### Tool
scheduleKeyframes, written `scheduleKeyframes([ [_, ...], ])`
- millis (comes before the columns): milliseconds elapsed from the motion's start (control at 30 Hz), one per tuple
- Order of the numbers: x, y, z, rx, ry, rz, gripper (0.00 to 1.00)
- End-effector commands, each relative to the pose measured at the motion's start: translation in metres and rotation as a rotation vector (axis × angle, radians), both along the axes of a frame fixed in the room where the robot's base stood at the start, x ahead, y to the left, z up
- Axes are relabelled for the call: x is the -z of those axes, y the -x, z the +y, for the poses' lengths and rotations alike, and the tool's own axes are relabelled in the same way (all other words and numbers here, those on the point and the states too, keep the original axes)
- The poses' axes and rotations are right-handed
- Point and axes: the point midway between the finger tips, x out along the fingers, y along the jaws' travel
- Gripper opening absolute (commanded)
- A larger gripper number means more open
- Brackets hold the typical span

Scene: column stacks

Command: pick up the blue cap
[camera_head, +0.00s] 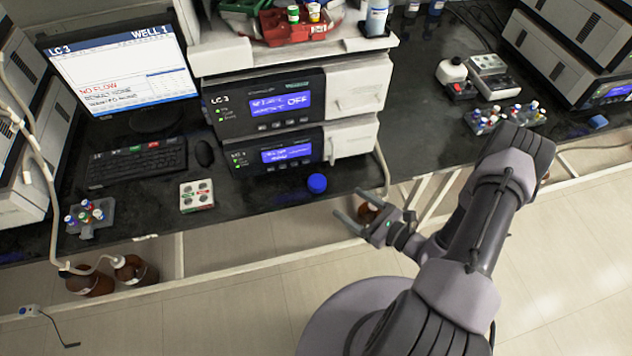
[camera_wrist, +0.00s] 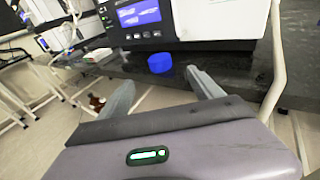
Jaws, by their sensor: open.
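The blue cap (camera_head: 317,183) lies on the black bench near its front edge, below the stacked LC 3 instruments. In the wrist view the blue cap (camera_wrist: 160,63) shows beyond my fingers, in line with the space between them. My gripper (camera_head: 347,207) is open and empty, in front of the bench edge, to the right of the cap and nearer in the picture. Both fingers of my gripper (camera_wrist: 160,84) show in the wrist view, spread apart and not touching the cap.
The LC 3 instruments (camera_head: 275,108) stand behind the cap. A small white and green box (camera_head: 196,195), a mouse (camera_head: 204,153) and a keyboard (camera_head: 137,161) lie to its left. Brown bottles (camera_head: 135,271) stand below the bench. The bench around the cap is clear.

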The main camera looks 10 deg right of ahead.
Motion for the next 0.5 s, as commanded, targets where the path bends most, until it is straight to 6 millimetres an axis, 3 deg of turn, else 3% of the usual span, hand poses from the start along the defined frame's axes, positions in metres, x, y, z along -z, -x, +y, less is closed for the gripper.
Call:
scheduleKeyframes([
  [200, 0.011, -0.047, 0.034, -0.009, 0.001, -0.002, 0.75],
  [500, 0.016, -0.081, 0.056, -0.009, 0.002, -0.002, 0.75],
])
